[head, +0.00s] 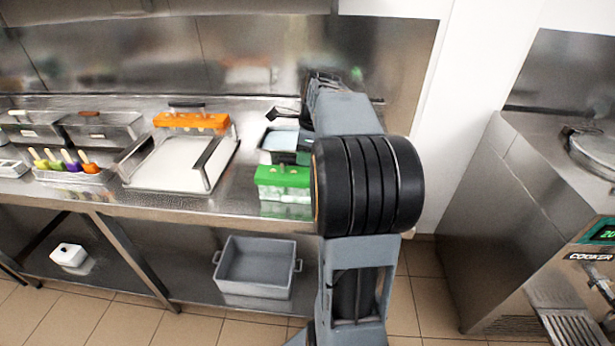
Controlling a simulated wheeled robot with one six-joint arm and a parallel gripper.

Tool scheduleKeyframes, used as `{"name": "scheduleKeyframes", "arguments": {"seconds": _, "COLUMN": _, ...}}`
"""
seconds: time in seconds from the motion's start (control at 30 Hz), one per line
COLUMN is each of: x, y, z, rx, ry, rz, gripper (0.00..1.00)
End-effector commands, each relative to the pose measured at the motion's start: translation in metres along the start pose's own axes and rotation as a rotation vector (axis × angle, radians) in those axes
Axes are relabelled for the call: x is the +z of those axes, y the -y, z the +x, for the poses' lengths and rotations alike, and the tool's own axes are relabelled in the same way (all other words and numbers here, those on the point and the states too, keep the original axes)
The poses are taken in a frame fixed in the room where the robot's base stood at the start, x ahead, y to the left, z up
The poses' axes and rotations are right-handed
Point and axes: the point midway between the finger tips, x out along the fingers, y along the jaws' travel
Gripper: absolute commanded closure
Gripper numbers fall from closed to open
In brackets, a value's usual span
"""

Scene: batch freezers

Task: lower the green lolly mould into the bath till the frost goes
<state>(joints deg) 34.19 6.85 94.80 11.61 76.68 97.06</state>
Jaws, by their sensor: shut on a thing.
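The green lolly mould (283,177) is at the front of the steel counter, right of centre, with a pale, frosty-looking lower part. It looks upright. The bath (279,139), a small steel tank with pale blue liquid, is just behind it. The mould appears in front of the bath's near edge, not in the liquid; I cannot tell whether it touches the counter. My gripper (303,149) is mostly hidden behind my arm; a dark part shows by the mould's top. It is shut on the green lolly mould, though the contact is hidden.
Left of the bath, an orange mould (191,121) sits behind a white tray (170,163) with a scraper (209,160). A grey tub (256,267) is on the lower shelf.

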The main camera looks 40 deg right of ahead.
Motion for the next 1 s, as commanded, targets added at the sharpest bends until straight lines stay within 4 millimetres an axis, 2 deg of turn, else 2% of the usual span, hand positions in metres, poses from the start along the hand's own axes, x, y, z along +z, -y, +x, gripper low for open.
{"name": "scheduleKeyframes", "arguments": {"seconds": 0.37, "x": 0.002, "y": 0.0, "z": -0.009, "rx": -0.001, "ry": 0.0, "rz": 0.0, "gripper": 1.0}}
{"name": "scheduleKeyframes", "arguments": {"seconds": 1.0, "x": 0.013, "y": 0.0, "z": -0.062, "rx": -0.003, "ry": 0.001, "rz": 0.0, "gripper": 1.0}}
